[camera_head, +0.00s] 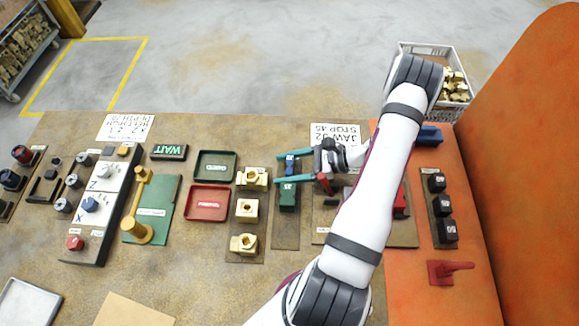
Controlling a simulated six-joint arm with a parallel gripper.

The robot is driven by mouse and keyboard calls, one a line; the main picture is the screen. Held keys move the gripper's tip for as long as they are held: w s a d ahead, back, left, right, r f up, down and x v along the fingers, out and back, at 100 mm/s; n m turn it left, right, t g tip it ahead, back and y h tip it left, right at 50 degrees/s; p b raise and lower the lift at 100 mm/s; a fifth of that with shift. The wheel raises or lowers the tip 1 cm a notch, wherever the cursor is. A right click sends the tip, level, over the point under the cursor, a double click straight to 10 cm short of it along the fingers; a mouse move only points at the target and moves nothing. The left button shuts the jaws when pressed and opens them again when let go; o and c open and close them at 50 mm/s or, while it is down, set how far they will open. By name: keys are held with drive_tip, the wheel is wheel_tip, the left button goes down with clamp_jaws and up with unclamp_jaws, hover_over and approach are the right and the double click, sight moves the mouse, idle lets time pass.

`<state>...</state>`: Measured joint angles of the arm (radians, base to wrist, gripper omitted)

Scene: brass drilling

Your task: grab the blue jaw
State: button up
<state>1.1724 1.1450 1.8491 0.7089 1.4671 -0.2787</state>
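A small blue jaw (290,168) lies on a narrow brown strip (286,232), just above a green jaw (288,197). My gripper (279,169) reaches in from the right, with its two teal fingers spread apart. In the picture, one finger passes along the upper end of the blue jaw and the other passes between the blue and green jaws. The fingers partly hide the blue jaw. Contact between the fingers and the blue jaw cannot be made out.
Brass parts (247,209) stand in a column left of the strip. Left of them are a green tray (215,153), a red tray (186,203) and a control panel (100,200). A blue item (430,135) sits on the orange surface at right. The front table area is mostly clear.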

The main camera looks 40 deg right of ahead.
drive_tip(key=c, duration=0.7)
drive_tip(key=shift+r, duration=0.1)
